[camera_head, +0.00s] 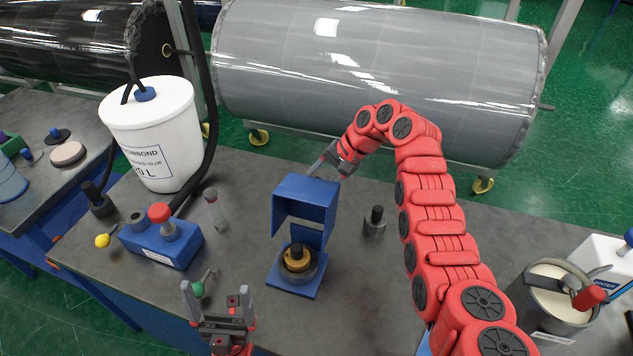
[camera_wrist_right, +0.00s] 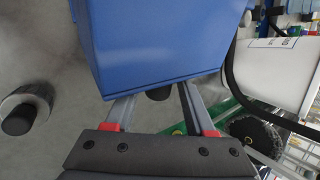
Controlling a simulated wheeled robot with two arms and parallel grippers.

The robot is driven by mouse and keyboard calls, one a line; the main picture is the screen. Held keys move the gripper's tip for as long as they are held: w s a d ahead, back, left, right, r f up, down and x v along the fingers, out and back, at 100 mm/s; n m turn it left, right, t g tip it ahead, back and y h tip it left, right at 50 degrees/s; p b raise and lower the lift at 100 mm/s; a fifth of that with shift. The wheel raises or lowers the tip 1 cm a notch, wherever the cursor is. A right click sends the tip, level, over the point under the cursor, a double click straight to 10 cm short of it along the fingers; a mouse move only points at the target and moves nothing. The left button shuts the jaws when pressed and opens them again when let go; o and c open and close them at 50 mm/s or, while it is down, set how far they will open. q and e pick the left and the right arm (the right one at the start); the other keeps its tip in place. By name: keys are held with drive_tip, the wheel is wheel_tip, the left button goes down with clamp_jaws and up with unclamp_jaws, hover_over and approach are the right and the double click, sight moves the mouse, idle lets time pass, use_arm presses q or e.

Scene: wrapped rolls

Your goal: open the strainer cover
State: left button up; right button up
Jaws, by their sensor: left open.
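The strainer is a blue metal unit with a blue cover (camera_head: 305,197) standing above a round pot with a brass-coloured centre and black knob (camera_head: 297,257). The pot sits on a blue base plate and shows from the front beneath the cover. My right gripper (camera_head: 331,160) is at the cover's upper right, behind its edge. In the right wrist view the blue cover (camera_wrist_right: 155,40) fills the top middle, and the right fingers (camera_wrist_right: 158,100) are spread apart, their tips partly hidden by it. I cannot tell whether they touch it. My left gripper (camera_head: 217,293) is open and empty at the front.
A white glue bucket (camera_head: 152,135) and a blue box with a red knob (camera_head: 161,237) stand left. A dark cylinder (camera_head: 375,222) stands right of the strainer. A green ball-ended lever (camera_head: 197,289) is near my left gripper. A grey pot (camera_head: 551,301) stands far right.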

drive_tip(key=shift+o, duration=0.6)
drive_tip(key=shift+r, duration=0.1)
drive_tip(key=shift+d+r, duration=0.2)
drive_tip(key=b+v, duration=0.3)
drive_tip(key=v, duration=1.3)
drive_tip(key=shift+d+r, duration=0.2)
drive_tip(key=shift+r, duration=0.15)
